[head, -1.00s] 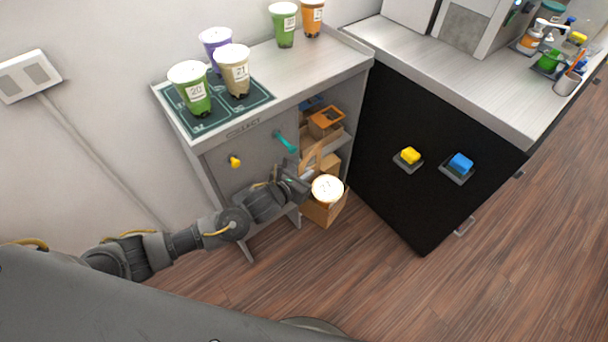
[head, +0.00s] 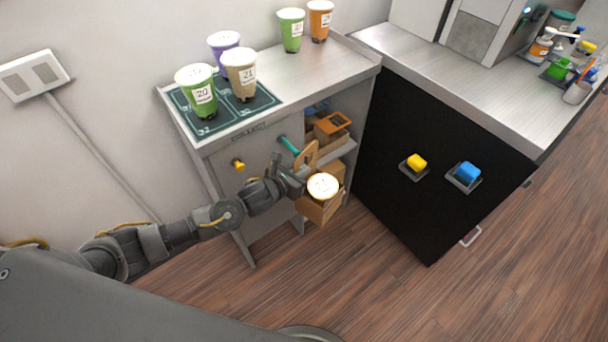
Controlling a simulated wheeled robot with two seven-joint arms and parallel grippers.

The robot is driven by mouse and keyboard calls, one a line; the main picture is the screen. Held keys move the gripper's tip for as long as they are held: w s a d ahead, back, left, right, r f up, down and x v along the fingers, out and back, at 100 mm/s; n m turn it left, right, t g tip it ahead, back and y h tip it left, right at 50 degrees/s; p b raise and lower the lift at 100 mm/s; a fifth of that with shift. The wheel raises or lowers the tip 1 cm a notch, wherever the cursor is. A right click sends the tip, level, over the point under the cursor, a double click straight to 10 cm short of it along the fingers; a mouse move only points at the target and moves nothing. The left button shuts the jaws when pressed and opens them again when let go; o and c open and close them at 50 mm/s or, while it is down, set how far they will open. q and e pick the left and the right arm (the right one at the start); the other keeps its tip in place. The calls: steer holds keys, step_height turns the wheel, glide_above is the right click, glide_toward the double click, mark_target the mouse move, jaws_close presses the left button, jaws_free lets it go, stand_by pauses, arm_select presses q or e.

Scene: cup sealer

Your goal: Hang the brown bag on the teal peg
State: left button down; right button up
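The brown bag (head: 318,211) hangs in the air in front of the grey shelf unit, with a white-lidded cup (head: 323,186) showing in its top. Its tan handle (head: 306,156) stands up beside the teal peg's outer end. My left gripper (head: 297,177) is at the handle and appears closed on it; its fingertips are partly hidden. The teal peg (head: 287,144) sticks out from the unit's front panel, just above and left of the gripper. I cannot tell whether the handle touches the peg. My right gripper is not in view.
A yellow peg (head: 238,164) is on the same panel, to the left. Several cups stand on the counter (head: 290,72) above, some on a dark green mat (head: 262,102). An orange-topped box (head: 333,124) sits in the open shelf. A black cabinet (head: 385,205) stands at the right.

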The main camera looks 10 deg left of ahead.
arm_select(q)
steer(key=w+a+f+b, duration=0.2)
steer(key=w+a+b, duration=0.1)
steer(key=a, duration=0.1)
steer(key=shift+w+a, duration=0.15)
steer(key=shift+w, duration=0.2)
stand_by(0.5)
steer(key=shift+f, duration=0.1)
stand_by(0.6)
steer(key=c, duration=1.6)
jaws_free()
steer(key=shift+b+v, duration=0.7)
steer(key=shift+v, duration=4.8)
